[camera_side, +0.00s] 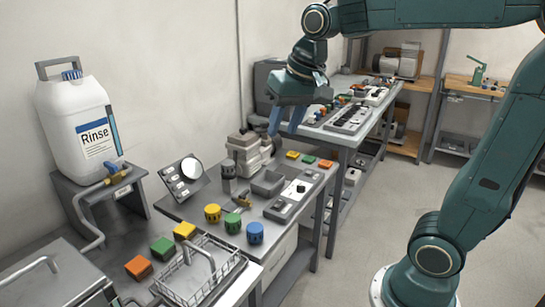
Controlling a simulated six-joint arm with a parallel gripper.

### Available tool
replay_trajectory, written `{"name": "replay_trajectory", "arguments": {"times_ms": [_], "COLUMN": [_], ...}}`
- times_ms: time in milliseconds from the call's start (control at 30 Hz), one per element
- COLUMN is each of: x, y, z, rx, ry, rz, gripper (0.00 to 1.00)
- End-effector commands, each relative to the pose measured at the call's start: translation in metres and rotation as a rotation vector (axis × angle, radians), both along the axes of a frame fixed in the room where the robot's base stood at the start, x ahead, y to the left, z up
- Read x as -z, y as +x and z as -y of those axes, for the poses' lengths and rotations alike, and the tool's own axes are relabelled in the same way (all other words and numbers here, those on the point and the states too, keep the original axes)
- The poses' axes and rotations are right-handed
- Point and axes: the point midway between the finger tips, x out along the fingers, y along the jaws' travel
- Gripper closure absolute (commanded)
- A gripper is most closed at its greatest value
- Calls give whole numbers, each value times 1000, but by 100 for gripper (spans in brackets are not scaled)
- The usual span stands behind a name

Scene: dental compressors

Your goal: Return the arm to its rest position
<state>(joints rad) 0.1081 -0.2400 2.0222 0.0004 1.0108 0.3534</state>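My arm arches in from the right side of the view, its teal links raised above the benches. My gripper (287,122) points downward over the far end of the near bench, above the grey stacked device. Its two bluish fingers are spread apart with a gap between them. I see nothing held between them. The fingertips are in the air above the bench, near the edge of the farther bench in the picture.
The near metal bench (190,209) holds yellow, green and blue knobs (255,233), coloured blocks, a wire basket (195,275) and a grey tray (268,183). A white Rinse jug (80,125) stands at left. A farther bench (345,143) carries equipment. Floor between benches and my base is clear.

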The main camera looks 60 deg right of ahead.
Motion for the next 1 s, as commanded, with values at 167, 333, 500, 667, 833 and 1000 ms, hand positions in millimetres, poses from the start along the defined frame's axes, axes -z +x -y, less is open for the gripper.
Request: {"name": "replay_trajectory", "arguments": {"times_ms": [167, 333, 500, 667, 833, 1000], "x": [5, 17, 33, 46, 53, 54], "y": [-42, -78, -111, -131, -140, -141], "z": [-13, -23, -29, -33, -35, -35], "rx": [-117, -225, -327, -396, -428, -433], "ry": [-37, -74, -111, -138, -151, -152], "rz": [38, 70, 103, 125, 134, 134], "gripper": [65, 65, 65, 65, 65, 65]}}
